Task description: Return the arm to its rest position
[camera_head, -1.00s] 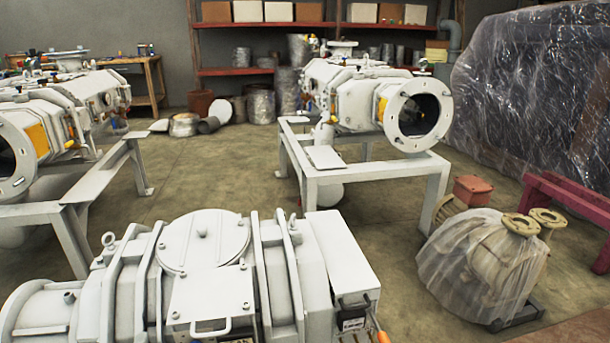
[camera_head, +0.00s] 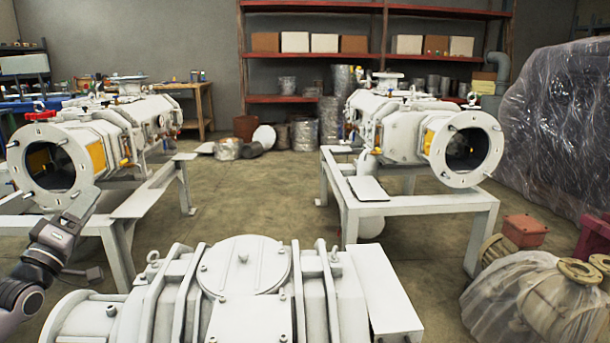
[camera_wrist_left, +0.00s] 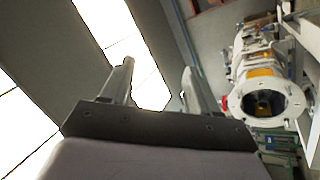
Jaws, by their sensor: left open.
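My left arm comes in at the lower left of the head view. My left gripper (camera_head: 84,206) points up in front of the left vacuum unit (camera_head: 101,143), and whether they touch cannot be told. In the left wrist view its two fingers (camera_wrist_left: 158,67) stand well apart with nothing between them. A flanged vacuum unit (camera_wrist_left: 264,98) shows to the right of the fingers there. My right arm and gripper are not in view.
A white vacuum unit (camera_head: 243,301) fills the bottom middle. Another unit (camera_head: 400,135) stands on a grey frame (camera_head: 415,203) at right. A plastic-wrapped part (camera_head: 518,303) lies at lower right. Red shelves (camera_head: 330,98) stand at the back. Open floor (camera_head: 250,205) lies between the frames.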

